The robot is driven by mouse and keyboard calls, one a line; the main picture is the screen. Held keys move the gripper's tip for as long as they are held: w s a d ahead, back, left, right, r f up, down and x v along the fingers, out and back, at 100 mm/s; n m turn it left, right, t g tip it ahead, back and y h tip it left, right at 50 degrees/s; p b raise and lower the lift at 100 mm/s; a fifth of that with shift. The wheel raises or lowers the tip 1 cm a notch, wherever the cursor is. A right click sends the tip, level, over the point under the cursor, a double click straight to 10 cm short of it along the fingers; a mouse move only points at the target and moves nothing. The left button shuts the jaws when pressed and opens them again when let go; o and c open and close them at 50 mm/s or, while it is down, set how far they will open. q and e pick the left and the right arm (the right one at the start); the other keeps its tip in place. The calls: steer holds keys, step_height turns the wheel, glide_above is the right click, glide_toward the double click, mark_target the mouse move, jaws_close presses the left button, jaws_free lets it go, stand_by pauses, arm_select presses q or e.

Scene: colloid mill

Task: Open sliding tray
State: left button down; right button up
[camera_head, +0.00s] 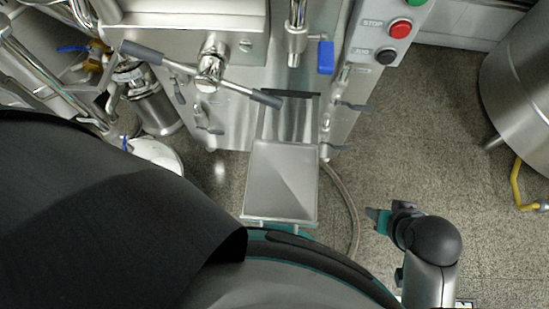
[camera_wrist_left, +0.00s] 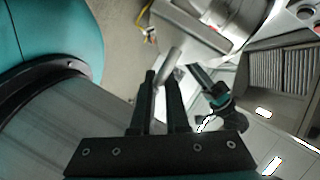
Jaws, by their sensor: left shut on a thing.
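The sliding tray (camera_head: 284,182) is a shiny metal pan. It is slid out from the machine's front toward me, with the metal channel (camera_head: 288,118) showing behind it. My left gripper is hidden behind my own body in the head view. In the left wrist view, my left gripper (camera_wrist_left: 161,80) is shut on a pale grey bar (camera_wrist_left: 169,66), seemingly the tray's handle. My right gripper (camera_head: 377,220) is to the right of the tray, apart from it; its finger gap cannot be made out.
A hose (camera_head: 352,205) curves over the floor right of the tray. A steel vessel (camera_head: 520,85) stands far right. Open floor (camera_head: 445,150) lies between.

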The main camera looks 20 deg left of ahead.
arm_select(q)
steer(key=c, duration=0.9)
jaws_free()
steer(key=shift+a, duration=0.1)
steer(key=p+v, duration=0.2)
steer(key=v, duration=1.3)
steer(key=shift+a+f+p, duration=0.1)
steer(key=shift+p, duration=0.25)
arm_select(e)
steer(key=shift+g, duration=0.5)
steer(key=f, duration=0.2)
steer(key=s+f, duration=0.1)
steer(key=f, duration=0.2)
steer(key=shift+s+f, duration=0.2)
steer(key=shift+f, duration=0.1)
